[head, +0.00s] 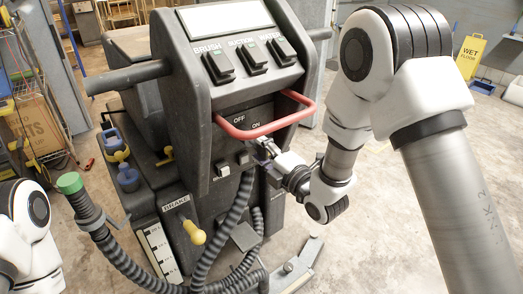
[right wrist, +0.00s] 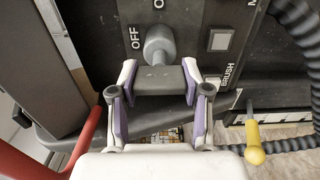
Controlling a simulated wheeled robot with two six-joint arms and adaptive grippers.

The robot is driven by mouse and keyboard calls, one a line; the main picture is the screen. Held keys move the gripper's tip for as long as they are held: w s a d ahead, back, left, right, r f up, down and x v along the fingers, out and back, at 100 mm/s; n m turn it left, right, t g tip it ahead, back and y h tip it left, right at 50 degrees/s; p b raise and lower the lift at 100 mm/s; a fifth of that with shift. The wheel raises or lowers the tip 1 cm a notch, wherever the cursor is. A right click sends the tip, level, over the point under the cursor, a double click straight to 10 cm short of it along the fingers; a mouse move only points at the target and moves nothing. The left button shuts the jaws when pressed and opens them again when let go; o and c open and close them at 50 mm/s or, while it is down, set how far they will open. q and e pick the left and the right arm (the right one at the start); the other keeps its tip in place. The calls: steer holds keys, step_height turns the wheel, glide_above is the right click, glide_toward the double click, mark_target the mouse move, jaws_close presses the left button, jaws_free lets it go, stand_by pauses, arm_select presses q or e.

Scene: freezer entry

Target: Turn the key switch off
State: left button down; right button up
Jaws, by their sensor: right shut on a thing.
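The key switch (right wrist: 159,45) is on the dark control panel of a floor machine, with a round grey stem and a wide grey grip bar (right wrist: 160,80). In the right wrist view an OFF label is left of the stem, and a partly cut-off label is above it. My right gripper (right wrist: 160,88) is shut on the bar, one finger at each end. In the head view my right gripper (head: 264,152) is at the panel below the OFF and ON labels and hides the switch. My left gripper is outside the view; only part of my left arm shows.
A red loop handle (head: 266,128) stands out just above my right gripper. Corrugated hoses (head: 236,205) hang below it, near a yellow brake knob (head: 194,232). Rocker switches (head: 252,57) line the upper panel. A yellow wet-floor sign (head: 470,52) stands on the open floor at right.

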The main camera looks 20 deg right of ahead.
mark_target(266, 154)
steer(key=o, duration=1.2)
steer(key=shift+c, duration=0.2)
steer(key=v, duration=0.7)
steer(key=shift+s+d, duration=0.1)
steer(key=shift+s, duration=0.15)
